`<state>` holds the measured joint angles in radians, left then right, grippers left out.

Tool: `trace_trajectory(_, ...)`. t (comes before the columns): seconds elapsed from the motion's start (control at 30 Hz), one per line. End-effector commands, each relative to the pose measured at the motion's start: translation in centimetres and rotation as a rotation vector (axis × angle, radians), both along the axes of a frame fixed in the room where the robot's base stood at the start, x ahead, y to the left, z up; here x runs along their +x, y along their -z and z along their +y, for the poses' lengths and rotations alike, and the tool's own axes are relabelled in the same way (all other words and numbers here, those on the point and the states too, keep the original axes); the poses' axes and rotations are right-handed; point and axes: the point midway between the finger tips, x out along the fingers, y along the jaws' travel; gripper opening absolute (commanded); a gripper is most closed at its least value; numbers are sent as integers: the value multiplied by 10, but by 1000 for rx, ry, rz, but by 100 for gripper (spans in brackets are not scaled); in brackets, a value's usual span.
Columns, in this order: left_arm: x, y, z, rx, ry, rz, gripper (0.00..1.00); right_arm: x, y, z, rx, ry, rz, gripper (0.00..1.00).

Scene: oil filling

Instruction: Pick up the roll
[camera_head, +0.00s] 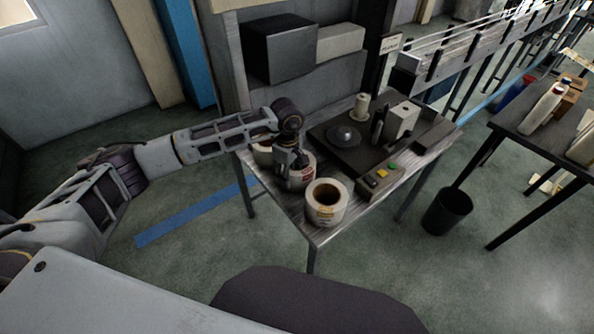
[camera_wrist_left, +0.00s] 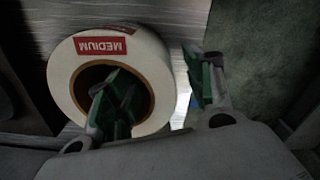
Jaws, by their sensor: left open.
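Three white rolls are on the table's left part. The middle roll (camera_head: 309,172) has a red "MEDIUM" label and fills much of the left wrist view (camera_wrist_left: 75,84). My left gripper (camera_head: 291,178) points down at this middle roll and is open. In the left wrist view my left gripper (camera_wrist_left: 160,78) has one green finger over or in the roll's core and the other outside its wall. The front roll (camera_head: 327,203) has a yellow and red label and a brown core. The back roll (camera_head: 262,153) is partly hidden by my arm. My right gripper is out of view.
The table (camera_head: 319,233) also bears a dark machine base (camera_head: 345,137) with colored buttons (camera_head: 383,173). A dark bin (camera_head: 447,212) stands on the floor at right. Another table (camera_head: 540,146) holds bottles. Dark and grey boxes (camera_head: 283,48) are behind.

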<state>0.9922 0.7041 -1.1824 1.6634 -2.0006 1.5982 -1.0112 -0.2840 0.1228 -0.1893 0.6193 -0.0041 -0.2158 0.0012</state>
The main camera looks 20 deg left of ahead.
Motion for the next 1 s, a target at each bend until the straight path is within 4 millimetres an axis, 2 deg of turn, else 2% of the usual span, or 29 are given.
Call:
trace_trajectory(0.27,2,27,-3,1,-1,3,53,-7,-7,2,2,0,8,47)
trace_trajectory(0.47,2,45,-2,1,0,2,53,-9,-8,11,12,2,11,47)
trace_trajectory(0.67,3,48,-2,1,0,0,53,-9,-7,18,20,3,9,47)
trace_trajectory(1.0,3,48,-2,0,0,1,51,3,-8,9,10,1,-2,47)
